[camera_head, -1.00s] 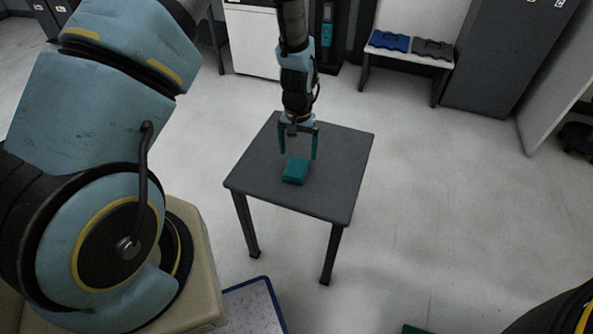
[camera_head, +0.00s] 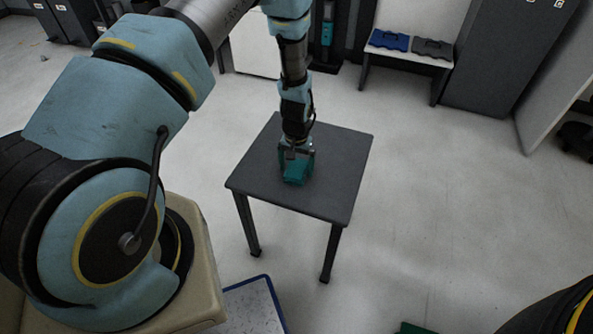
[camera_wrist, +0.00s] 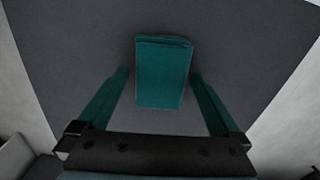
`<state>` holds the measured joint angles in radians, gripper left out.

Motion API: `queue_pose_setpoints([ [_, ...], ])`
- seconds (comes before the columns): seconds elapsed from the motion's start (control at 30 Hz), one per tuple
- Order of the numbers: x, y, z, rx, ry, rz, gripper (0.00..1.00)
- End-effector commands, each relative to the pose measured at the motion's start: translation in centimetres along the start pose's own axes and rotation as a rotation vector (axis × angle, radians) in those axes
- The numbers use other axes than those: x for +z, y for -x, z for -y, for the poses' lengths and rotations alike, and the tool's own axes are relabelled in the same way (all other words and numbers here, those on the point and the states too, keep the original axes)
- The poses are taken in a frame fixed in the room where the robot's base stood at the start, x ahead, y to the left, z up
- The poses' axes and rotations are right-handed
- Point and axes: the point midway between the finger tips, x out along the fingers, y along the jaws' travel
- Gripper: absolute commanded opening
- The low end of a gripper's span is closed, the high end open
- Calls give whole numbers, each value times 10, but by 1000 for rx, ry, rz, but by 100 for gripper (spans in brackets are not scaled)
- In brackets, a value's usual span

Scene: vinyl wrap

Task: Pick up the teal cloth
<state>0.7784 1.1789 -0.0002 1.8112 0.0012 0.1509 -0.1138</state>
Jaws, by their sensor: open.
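The teal cloth (camera_head: 295,173) is a folded block lying on the dark grey square table (camera_head: 333,194). In the wrist view the cloth (camera_wrist: 163,72) sits centred ahead, between the lines of the two teal fingers, with grey table showing on both sides of it. My gripper (camera_head: 298,166) is low over the table at the cloth, its fingers pointing down. In the wrist view my gripper (camera_wrist: 160,78) is open, one finger to each side of the cloth, with nothing held. In the head view the gripper partly hides the cloth's far side.
A blue-rimmed board (camera_head: 252,308) is at the front. The floor right of the table is clear.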

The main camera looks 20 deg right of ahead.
Motion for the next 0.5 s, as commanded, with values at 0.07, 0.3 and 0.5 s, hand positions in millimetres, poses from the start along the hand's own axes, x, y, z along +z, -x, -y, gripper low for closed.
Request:
queue_pose_setpoints([
  [0.07, 0, 0, 0, 0, 0, 0, 93],
  [0.3, 0, 0, 0, 0, 0, 0, 66],
  [0.5, 0, 0, 0, 0, 0, 1, 44],
])
